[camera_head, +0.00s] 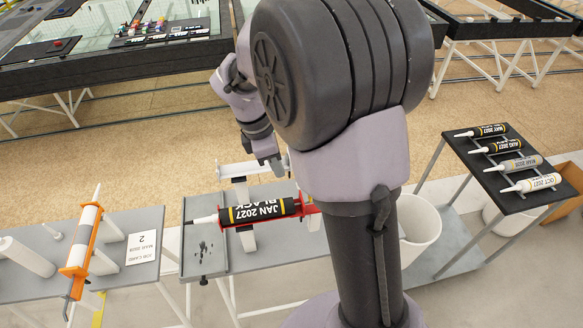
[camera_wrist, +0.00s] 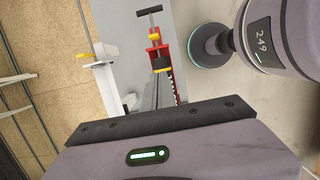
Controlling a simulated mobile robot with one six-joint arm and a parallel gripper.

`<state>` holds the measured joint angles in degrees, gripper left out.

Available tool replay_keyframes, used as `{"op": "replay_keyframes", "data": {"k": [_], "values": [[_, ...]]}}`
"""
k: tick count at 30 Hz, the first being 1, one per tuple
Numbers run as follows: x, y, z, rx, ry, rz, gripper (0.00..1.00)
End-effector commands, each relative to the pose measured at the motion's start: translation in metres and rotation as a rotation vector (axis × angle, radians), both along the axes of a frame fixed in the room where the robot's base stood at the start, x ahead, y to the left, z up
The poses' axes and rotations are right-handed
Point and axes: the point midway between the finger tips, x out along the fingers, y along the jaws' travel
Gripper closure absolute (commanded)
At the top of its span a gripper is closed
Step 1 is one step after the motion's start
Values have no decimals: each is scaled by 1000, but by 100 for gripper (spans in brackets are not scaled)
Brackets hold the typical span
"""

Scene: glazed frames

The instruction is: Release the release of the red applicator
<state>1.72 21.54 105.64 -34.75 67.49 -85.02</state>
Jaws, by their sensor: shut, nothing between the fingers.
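The red applicator (camera_head: 308,206) lies on a grey bench in the head view, with a black cartridge (camera_head: 258,212) marked JAN 2027 BLACK in it, its white nozzle pointing left. My arm hides its rear end there. In the wrist view the red applicator's rear frame (camera_wrist: 165,48) shows with a black T-shaped rod end (camera_wrist: 149,11) and small yellow parts (camera_wrist: 154,36), one perhaps the release; I cannot tell which. My gripper (camera_head: 274,165) is shut and empty, behind and above the cartridge in the head view. Contact with the applicator cannot be made out.
White supports (camera_head: 248,238) stand by the red applicator. An orange applicator (camera_head: 82,238) with a white cartridge and a job card (camera_head: 142,248) are at left. A dark rack (camera_head: 510,165) holds several cartridges at right. A white bin (camera_head: 418,225) stands beside my arm.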

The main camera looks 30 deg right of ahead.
Motion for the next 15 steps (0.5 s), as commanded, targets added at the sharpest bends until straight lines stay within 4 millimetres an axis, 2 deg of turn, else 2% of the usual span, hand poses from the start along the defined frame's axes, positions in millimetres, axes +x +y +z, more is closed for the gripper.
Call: {"op": "replay_keyframes", "data": {"k": [4, 7, 15], "values": [[0, 0, -3, 0, 0, -2, 100], [-1, -3, -13, 0, -1, -3, 100], [-6, -16, -71, 1, 2, -5, 100]]}}
